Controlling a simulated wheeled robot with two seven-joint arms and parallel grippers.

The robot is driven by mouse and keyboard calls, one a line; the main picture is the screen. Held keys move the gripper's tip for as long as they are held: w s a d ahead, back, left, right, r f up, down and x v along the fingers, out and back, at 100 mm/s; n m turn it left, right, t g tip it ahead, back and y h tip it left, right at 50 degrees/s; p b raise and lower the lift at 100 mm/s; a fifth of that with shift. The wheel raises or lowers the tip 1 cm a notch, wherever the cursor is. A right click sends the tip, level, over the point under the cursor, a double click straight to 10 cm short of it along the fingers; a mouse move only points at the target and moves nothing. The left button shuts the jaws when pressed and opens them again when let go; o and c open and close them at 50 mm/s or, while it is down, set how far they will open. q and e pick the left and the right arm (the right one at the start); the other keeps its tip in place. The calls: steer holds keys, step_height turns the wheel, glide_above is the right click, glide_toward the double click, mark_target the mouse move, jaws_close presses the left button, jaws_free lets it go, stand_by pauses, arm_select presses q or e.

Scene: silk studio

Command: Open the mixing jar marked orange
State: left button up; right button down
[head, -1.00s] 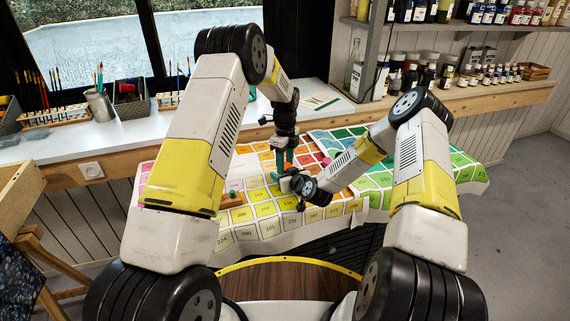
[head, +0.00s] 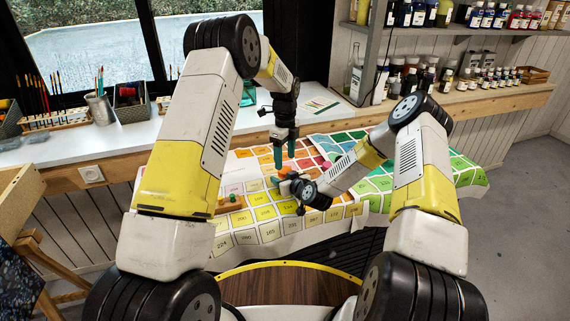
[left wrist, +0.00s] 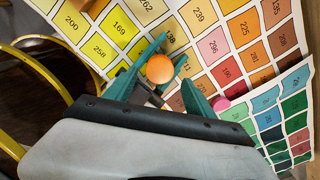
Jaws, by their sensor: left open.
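An orange round top (left wrist: 159,68), which looks like the orange jar's knob, shows in the left wrist view over the colour charts. The jar body below it is hidden. My left gripper (head: 284,160) points down above the charts with its teal fingers apart and empty. In the left wrist view its fingers (left wrist: 158,88) reach toward the orange top from either side. My right gripper (head: 277,183) lies low, pointing left just below my left gripper. More teal finger parts sit close around the orange top. Whether the right gripper grips the jar is unclear.
Numbered colour charts (head: 270,231) cover the table. A pink knob (left wrist: 221,103) is close by on the right in the left wrist view. Brushes and baskets line the window counter.

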mark_target(285, 169)
arm_select(q)
step_height(285, 169, up, 3)
steer(key=m, duration=0.3)
step_height(285, 169, down, 8)
steer(key=shift+r, duration=0.25)
jaws_close()
steer(key=shift+n, duration=1.6)
steer(key=shift+o, duration=0.4)
jaws_free()
